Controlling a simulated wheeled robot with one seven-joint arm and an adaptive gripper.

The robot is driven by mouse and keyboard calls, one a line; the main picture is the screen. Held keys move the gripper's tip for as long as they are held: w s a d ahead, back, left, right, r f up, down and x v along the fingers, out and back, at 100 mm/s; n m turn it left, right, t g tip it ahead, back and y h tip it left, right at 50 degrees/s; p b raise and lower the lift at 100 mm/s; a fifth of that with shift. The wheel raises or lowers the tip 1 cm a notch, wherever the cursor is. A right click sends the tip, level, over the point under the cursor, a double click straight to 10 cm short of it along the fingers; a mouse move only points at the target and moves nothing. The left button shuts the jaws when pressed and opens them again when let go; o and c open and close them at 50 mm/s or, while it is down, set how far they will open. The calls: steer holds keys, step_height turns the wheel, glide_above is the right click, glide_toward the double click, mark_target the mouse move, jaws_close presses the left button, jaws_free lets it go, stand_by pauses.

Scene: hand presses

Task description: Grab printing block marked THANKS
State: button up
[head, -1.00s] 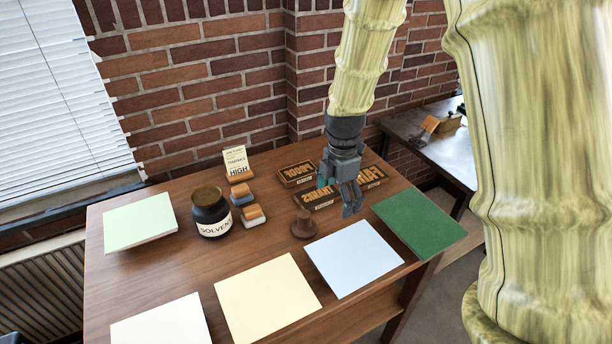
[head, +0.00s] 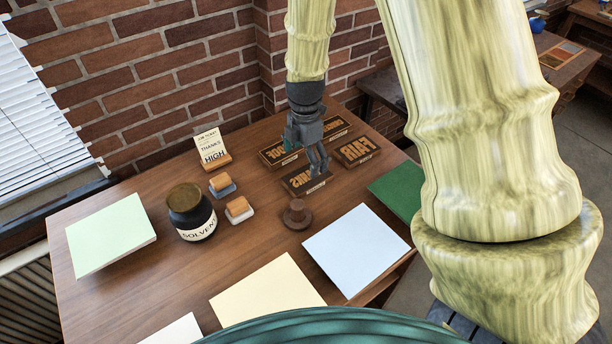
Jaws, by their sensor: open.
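The block I take to be THANKS (head: 296,184) lies on the wooden table, nearest the front of a group of dark printing blocks. It has raised tan mirrored lettering, partly hidden by my fingers. My gripper (head: 319,171) points down, open and empty, with its fingertips over or just behind this block. I cannot tell whether they touch it or straddle it.
Other blocks sit close by: FAIR (head: 357,150) at right, one (head: 272,155) behind left, another (head: 335,127) further back. A brown round-knobbed tool (head: 297,216) stands in front. A solvent jar (head: 190,211), a card stand (head: 211,148) and paper sheets (head: 355,248) occupy the table.

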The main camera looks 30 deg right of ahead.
mark_target(307, 176)
steer(key=shift+s+f, duration=0.3)
steer(key=shift+s+d+f+p, duration=0.15)
steer(key=shift+f+p, duration=0.3)
steer(key=shift+f, duration=0.3)
steer(key=shift+s+a+f+p, duration=0.15)
steer(key=shift+f+p, duration=0.3)
steer(key=shift+f, duration=0.25)
steer(key=shift+d+f, duration=0.1)
steer(key=shift+f, duration=1)
steer(key=shift+c, duration=0.2)
steer(key=c, duration=1.3)
steer(key=shift+r, duration=0.1)
